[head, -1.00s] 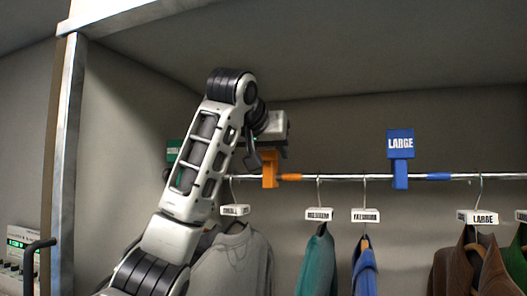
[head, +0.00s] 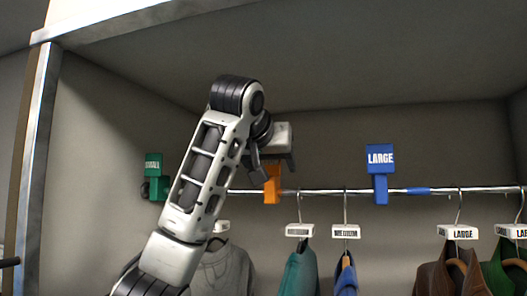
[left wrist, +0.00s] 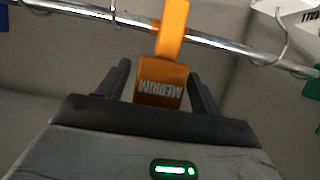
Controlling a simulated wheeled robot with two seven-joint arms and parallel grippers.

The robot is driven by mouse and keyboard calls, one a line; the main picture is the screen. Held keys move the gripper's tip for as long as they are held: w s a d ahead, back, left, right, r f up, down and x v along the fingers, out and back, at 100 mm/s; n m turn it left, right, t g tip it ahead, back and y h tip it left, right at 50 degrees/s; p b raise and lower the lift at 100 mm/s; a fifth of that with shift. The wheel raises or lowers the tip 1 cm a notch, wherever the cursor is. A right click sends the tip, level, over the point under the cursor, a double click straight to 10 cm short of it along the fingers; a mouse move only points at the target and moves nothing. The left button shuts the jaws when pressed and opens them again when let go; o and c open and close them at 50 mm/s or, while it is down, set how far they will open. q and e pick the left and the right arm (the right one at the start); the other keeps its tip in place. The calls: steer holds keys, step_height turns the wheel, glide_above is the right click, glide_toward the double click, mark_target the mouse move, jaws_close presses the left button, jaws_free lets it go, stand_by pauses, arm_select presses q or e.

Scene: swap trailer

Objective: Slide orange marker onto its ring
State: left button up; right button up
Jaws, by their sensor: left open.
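The orange marker (head: 272,190) hangs on the metal rail (head: 330,191). In the left wrist view its lettered block (left wrist: 160,82) reads MEDIUM, upside down in the picture, and its stem crosses the rail. My left gripper (head: 272,167) is open at the marker's upper part. In the left wrist view its two fingers (left wrist: 158,70) stand on either side of the block, with gaps showing. No orange ring shows beside the marker now; the marker stands where the ring was on the rail and appears to cover it. My right gripper is not in view.
A blue LARGE marker (head: 380,173) is on the rail to the right, with a blue ring (head: 418,190) right of it. A green marker (head: 154,180) is at the left, beside my arm. Several garments hang below on hangers with white tags. The wall and ceiling enclose the rail.

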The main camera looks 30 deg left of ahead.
arm_select(q)
steer(key=b+v, duration=0.7)
steer(key=v, duration=0.8)
steer(key=shift+s+b, duration=0.3)
steer(key=shift+s, duration=0.05)
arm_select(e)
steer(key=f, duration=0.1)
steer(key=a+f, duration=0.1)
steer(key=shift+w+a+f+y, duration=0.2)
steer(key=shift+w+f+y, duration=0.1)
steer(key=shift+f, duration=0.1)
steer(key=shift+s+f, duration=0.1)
